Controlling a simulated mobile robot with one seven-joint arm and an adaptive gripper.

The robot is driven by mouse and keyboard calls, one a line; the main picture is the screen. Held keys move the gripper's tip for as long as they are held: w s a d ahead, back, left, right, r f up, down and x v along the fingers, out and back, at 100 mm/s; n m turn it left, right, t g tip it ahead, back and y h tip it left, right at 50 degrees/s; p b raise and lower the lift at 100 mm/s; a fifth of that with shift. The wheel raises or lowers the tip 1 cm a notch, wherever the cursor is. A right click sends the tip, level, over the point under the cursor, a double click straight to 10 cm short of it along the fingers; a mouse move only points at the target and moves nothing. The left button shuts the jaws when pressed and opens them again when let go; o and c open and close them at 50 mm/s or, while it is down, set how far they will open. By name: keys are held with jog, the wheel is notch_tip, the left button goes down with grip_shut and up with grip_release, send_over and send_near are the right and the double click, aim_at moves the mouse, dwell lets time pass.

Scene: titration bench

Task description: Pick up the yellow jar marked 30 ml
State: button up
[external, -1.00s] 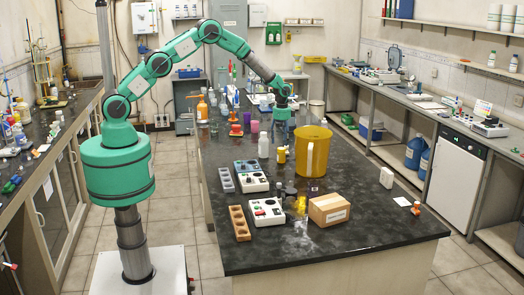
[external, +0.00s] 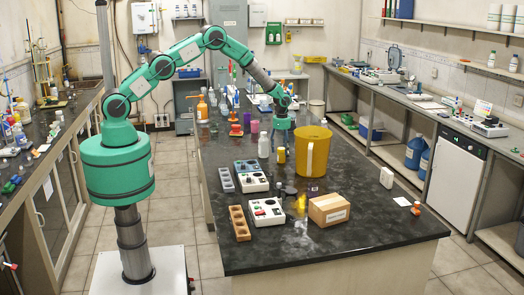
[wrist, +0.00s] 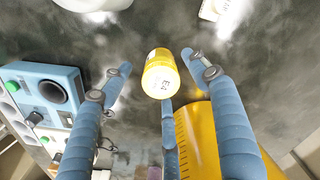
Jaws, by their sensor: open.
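A small yellow jar (external: 281,156) stands on the dark bench just left of the big yellow jug (external: 313,150). In the wrist view the jar (wrist: 159,80) has a pale label whose marking I cannot read for sure. My gripper (external: 284,136) is above the jar with its fingers pointing down. In the wrist view my gripper's blue fingers (wrist: 157,75) are spread open, with the jar showing between their tips. Nothing is held. The jug (wrist: 197,140) shows behind the lower and right fingers and is partly hidden by them.
A white bottle (external: 264,145) stands close left of the jar. A blue-topped instrument (external: 247,166) and a white control box (external: 254,182) lie in front on the left. A cardboard box (external: 329,208) sits nearer the front. The bench right of the jug is mostly clear.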

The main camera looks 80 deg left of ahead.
aim_at(281, 155)
jog(key=shift+f, duration=2.25)
jog(key=c, duration=1.2)
